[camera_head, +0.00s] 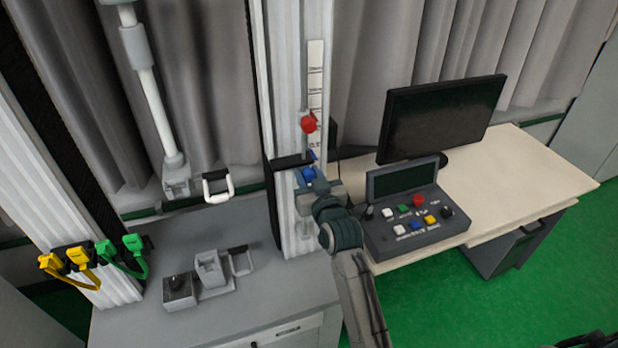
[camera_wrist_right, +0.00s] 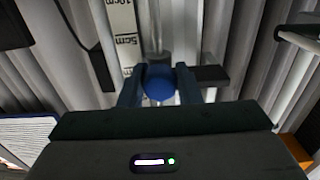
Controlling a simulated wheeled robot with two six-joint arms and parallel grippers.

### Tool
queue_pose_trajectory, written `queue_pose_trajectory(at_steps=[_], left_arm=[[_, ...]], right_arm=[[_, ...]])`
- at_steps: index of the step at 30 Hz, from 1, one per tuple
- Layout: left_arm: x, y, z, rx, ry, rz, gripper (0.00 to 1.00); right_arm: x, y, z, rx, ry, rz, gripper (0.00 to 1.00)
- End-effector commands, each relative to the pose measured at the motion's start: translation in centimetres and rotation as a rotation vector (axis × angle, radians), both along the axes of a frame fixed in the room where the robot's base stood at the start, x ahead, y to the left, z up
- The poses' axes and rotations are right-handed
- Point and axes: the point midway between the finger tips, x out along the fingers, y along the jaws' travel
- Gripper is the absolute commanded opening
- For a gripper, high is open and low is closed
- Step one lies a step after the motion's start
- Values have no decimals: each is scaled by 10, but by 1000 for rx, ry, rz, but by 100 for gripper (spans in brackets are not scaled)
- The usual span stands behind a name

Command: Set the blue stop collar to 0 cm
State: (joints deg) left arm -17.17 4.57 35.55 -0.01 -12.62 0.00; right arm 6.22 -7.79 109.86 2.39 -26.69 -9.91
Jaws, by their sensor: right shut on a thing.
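The blue stop collar's round knob (camera_head: 309,174) is on the white vertical column, low on its front. In the right wrist view the blue knob (camera_wrist_right: 159,83) sits between the two fingers of my right gripper (camera_wrist_right: 158,88), which is shut on it. The same gripper (camera_head: 318,187) shows in the head view at the column. The scale strip (camera_head: 315,95) runs up the column above the knob. In the wrist view the scale (camera_wrist_right: 124,32) shows a 5cm mark above and left of the knob. The 0 mark cannot be made out. My left gripper is not in view.
A red knob (camera_head: 308,123) is on the column above the blue one. A control box (camera_head: 415,225) with coloured buttons and a monitor (camera_head: 440,115) stand on the desk to the right. A grey cabinet top (camera_head: 215,250) with a small fixture is at left.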

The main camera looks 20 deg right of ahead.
Motion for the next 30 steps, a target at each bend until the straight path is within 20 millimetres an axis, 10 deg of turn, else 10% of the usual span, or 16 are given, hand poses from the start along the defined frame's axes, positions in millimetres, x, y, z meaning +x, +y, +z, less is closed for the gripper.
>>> queue_pose_trajectory(at_steps=[8,9,12,23,30], left_arm=[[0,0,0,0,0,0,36],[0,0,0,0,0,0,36],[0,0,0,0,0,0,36],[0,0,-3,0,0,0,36],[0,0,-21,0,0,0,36]], right_arm=[[1,-1,9,1,-18,-2,0],[1,-1,9,1,-19,-2,34],[1,-1,8,1,-16,-2,52],[-5,0,3,1,-9,-1,52],[-44,-2,0,1,-10,-2,52]])
